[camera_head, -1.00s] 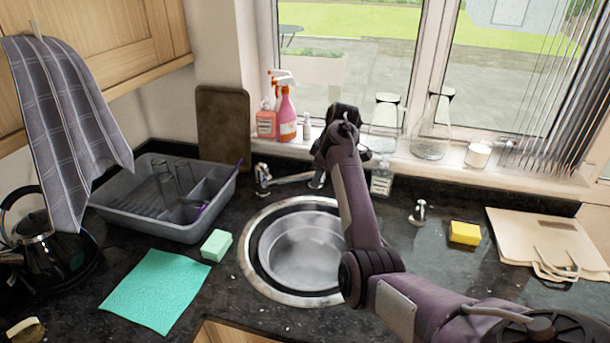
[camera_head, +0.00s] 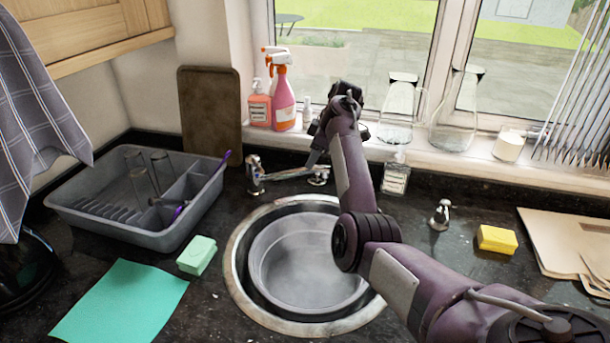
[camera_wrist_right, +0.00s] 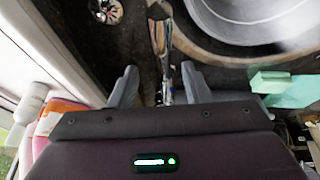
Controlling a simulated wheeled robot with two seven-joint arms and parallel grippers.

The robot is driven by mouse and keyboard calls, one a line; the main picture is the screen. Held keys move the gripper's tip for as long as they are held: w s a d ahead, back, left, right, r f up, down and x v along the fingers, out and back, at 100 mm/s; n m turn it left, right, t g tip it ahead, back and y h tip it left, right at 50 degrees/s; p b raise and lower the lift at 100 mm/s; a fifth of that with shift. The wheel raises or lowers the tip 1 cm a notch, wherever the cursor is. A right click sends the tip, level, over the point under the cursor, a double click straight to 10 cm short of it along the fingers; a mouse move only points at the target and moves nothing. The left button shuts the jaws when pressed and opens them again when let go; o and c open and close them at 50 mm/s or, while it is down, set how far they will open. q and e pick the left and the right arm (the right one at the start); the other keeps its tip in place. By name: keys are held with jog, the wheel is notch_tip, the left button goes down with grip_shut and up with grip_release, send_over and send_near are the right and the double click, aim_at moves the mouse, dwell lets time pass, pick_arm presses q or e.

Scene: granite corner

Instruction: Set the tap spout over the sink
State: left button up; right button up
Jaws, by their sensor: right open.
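The chrome tap (camera_head: 285,174) stands behind the round steel sink (camera_head: 232,265). Its bar runs sideways along the back of the sink, outside the bowl, with an upright part at its left end. My right gripper (camera_head: 314,158) points down at the tap near the bar's right end; the arm and hand partly hide it. In the right wrist view my right gripper (camera_wrist_right: 158,86) is open, with the chrome tap (camera_wrist_right: 160,38) running between its fingers. I see no clear contact. The sink (camera_wrist_right: 250,55) is at upper right there. My left gripper is out of view.
A grey dish rack (camera_head: 110,222), green sponge (camera_head: 197,256) and teal cloth (camera_head: 118,305) lie left of the sink. A soap bottle (camera_head: 396,176) and yellow sponge (camera_head: 497,239) are at right.

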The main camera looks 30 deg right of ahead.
aim_at(305, 171)
jog(key=p+x, duration=0.1)
jog(key=x, duration=0.5)
jog(key=shift+a+f+p, duration=0.25)
jog(key=shift+p, duration=0.05)
jog(key=shift+w+f, duration=0.2)
jog(key=shift+f, duration=0.05)
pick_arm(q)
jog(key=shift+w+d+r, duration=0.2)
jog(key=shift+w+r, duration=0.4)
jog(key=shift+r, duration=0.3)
pick_arm(e)
jog(key=shift+s+r, duration=0.1)
jog(key=shift+c, duration=1)
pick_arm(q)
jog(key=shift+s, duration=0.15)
pick_arm(e)
grip_shut()
